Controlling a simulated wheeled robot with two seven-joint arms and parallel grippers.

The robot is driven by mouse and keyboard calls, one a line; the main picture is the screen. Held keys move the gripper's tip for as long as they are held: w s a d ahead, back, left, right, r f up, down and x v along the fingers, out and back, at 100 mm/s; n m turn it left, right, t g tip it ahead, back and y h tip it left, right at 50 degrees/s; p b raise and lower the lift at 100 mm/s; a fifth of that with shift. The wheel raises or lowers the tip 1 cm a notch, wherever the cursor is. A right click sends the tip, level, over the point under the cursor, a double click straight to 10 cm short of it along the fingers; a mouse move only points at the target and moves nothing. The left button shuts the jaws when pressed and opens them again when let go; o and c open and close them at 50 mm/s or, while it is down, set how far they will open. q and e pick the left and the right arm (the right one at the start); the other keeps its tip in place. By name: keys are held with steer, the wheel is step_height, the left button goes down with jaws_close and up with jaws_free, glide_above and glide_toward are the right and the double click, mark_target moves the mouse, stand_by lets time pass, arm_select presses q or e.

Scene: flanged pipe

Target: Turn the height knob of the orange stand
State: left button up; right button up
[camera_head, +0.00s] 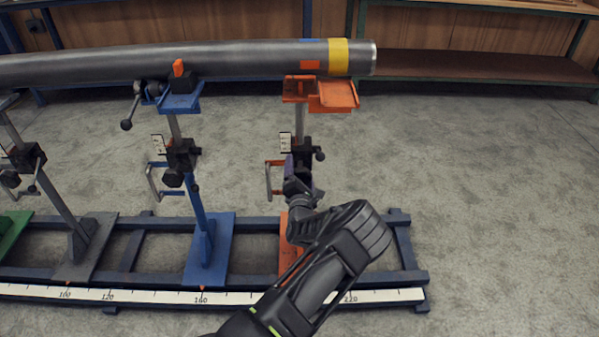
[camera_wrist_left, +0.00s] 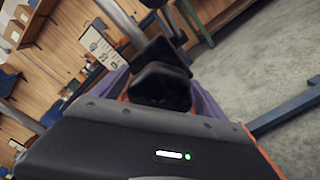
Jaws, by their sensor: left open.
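The orange stand (camera_head: 335,97) is the rightmost stand on the rail, with its orange head below the pipe's end. A black clamp block sits on its post, with a small black lever knob (camera_head: 320,155) at its right. My left gripper (camera_head: 298,170) is in front of this block and covers part of it and the post. In the left wrist view a black height knob (camera_wrist_left: 162,87) is between the purple fingers of my open left gripper (camera_wrist_left: 160,95). I cannot tell whether the fingers touch it. My right gripper is not in view.
The grey pipe (camera_head: 220,60) with a yellow band lies across the stands. A scale strip (camera_head: 130,295) runs along the rail. Floor at right is clear.

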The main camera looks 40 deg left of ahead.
arm_select(q)
steer(key=p+v, duration=0.1)
steer(key=v, duration=0.6)
steer(key=shift+s+d, duration=0.3)
